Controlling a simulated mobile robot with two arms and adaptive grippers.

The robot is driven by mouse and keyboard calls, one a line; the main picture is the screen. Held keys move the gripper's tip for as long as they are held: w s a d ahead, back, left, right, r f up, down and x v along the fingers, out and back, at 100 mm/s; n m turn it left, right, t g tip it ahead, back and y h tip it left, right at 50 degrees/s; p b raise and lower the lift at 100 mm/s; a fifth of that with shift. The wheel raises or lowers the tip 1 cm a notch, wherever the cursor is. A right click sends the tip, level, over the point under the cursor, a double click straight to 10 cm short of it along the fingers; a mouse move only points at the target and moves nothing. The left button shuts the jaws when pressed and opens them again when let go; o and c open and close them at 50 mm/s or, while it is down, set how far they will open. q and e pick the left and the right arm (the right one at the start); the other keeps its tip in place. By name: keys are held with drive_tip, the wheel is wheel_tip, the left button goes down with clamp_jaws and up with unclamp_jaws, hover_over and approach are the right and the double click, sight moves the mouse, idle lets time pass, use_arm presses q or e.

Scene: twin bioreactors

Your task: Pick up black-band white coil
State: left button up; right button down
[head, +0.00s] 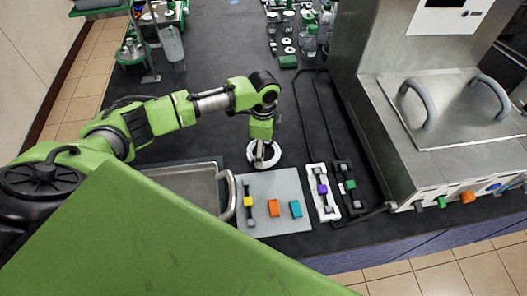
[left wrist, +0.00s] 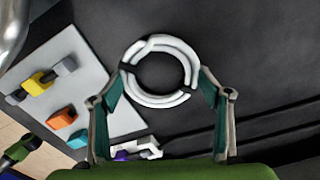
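The white coil (head: 265,166) with black bands lies on the dark bench top, just behind the grey mat. In the left wrist view the coil (left wrist: 160,100) shows as a ring with dark bands on its left and right sides. My left gripper (head: 262,148) points down over the coil and partly hides it in the head view. In the left wrist view my left gripper (left wrist: 161,76) is open, with one green finger at each side of the coil. I cannot tell whether the fingertips touch it. My right gripper is not in view.
A grey mat (head: 290,182) holds yellow, orange and blue clamps. A metal tray (head: 188,172) with a handle lies left of it. A white holder (head: 316,177) with a purple clamp lies to the right, near the steel machine (head: 450,110).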

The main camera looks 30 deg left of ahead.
use_arm(q)
drive_tip(key=shift+c, duration=1.4)
drive_tip(key=shift+r, duration=0.1)
